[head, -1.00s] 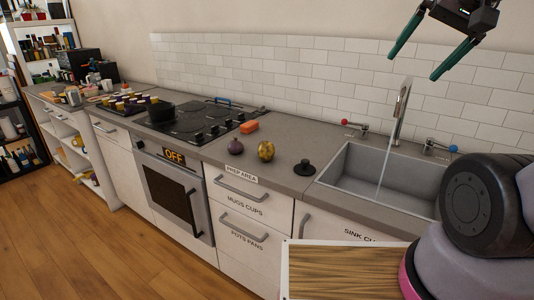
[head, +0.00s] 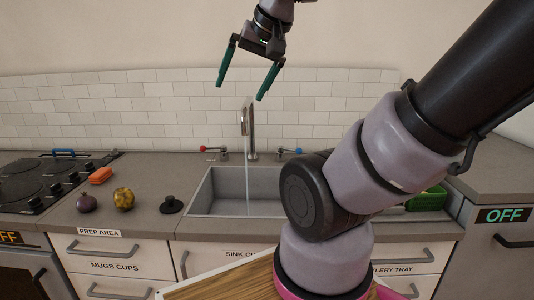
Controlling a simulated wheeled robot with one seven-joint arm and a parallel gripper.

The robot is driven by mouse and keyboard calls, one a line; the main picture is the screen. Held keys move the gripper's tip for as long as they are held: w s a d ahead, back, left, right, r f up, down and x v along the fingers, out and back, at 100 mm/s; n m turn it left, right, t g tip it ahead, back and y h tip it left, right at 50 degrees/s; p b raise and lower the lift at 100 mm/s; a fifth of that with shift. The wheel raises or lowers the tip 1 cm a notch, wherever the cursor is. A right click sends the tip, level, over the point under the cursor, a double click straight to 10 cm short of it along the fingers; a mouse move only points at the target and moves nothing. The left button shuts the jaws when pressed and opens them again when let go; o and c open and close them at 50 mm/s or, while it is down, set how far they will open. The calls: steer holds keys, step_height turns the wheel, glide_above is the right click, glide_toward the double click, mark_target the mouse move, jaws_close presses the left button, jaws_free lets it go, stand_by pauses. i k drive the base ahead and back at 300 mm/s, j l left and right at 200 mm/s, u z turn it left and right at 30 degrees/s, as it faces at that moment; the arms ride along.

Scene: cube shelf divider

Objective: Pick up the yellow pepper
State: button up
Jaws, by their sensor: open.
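A round, mottled yellow item (head: 124,199), which looks like the yellow pepper, sits on the grey counter in the prep area, left of the sink. My gripper (head: 242,92) hangs high in front of the tiled wall, above the sink and tap. Its two green fingers are spread apart with nothing between them. It is well above and to the right of the yellow item, not touching it.
A purple onion-like item (head: 87,203) stands left of the yellow item, and a black stopper (head: 171,204) to its right. An orange block (head: 100,175) lies behind, near the stove (head: 42,180). The tap (head: 250,130) runs into the sink (head: 228,185). A green sponge-like item (head: 427,199) is at right.

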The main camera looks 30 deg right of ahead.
mark_target(123, 198)
steer(key=i+j+z, duration=0.2)
steer(key=j, duration=0.35)
steer(key=j+z, duration=0.2)
steer(key=j, duration=0.4)
steer(key=i+j+z, duration=0.2)
steer(key=j, duration=0.4)
steer(key=k, duration=0.05)
